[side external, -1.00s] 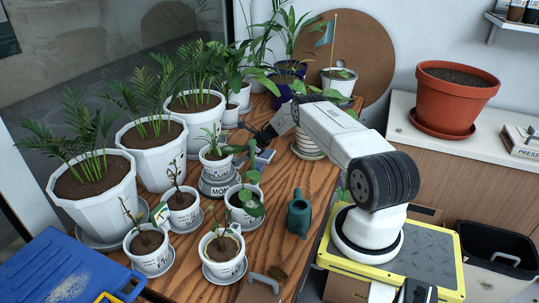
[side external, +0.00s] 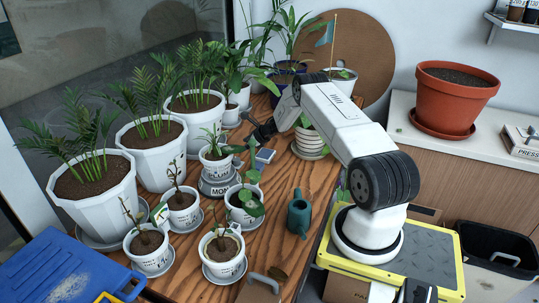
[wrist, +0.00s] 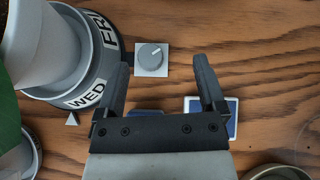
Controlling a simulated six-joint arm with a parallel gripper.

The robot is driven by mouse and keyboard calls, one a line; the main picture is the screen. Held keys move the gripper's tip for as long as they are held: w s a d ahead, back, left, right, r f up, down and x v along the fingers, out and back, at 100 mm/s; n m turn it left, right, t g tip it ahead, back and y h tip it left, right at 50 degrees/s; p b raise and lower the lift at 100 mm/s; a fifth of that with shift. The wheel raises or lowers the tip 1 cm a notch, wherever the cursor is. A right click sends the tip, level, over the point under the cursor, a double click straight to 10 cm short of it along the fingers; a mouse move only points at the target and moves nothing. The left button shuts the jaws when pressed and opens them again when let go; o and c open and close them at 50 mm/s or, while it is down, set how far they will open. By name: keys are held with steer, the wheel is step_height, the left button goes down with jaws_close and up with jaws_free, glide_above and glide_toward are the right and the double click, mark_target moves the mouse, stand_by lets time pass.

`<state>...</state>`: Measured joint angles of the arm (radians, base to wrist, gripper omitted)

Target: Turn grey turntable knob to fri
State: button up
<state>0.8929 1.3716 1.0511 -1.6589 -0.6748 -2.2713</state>
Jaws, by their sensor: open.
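The grey turntable (wrist: 75,85) carries a white plant pot (wrist: 45,40) and has day labels on its side. In the wrist view WED faces the small white triangle (wrist: 72,119) on the table, and FRI is further round toward the top. In the side view the turntable (side external: 216,187) shows MON. The round grey knob (wrist: 151,57) sits on a white square plate beside the turntable, with a light pointer line toward the upper right. My gripper (wrist: 160,65) is open and empty, its fingers spread either side of the knob in the picture. It also shows in the side view (side external: 262,131).
A blue card-like item (wrist: 212,118) with a white border lies under the right finger. Large white palm pots (side external: 95,195) stand left of the turntable, and small potted seedlings (side external: 222,252) stand in front. A green watering can (side external: 299,213) is to the right.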

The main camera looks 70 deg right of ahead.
mark_target(237, 159)
steer(key=shift+w+r+m+h, duration=0.3)
steer(key=shift+m+h, duration=0.5)
steer(key=shift+m+h, duration=0.6)
steer(key=shift+s, duration=0.15)
steer(key=shift+s+a+f+n+g+y, duration=0.3)
steer(key=shift+s+f+y, duration=0.25)
steer(key=shift+s+y, duration=0.2)
steer(key=shift+s+a+f+n+g+y, duration=0.2)
steer(key=shift+s+f+g+y, duration=0.1)
steer(key=shift+s+f+y, duration=0.3)
steer(key=shift+w, duration=0.1)
steer(key=shift+x, duration=3.7)
steer(key=shift+a, duration=0.1)
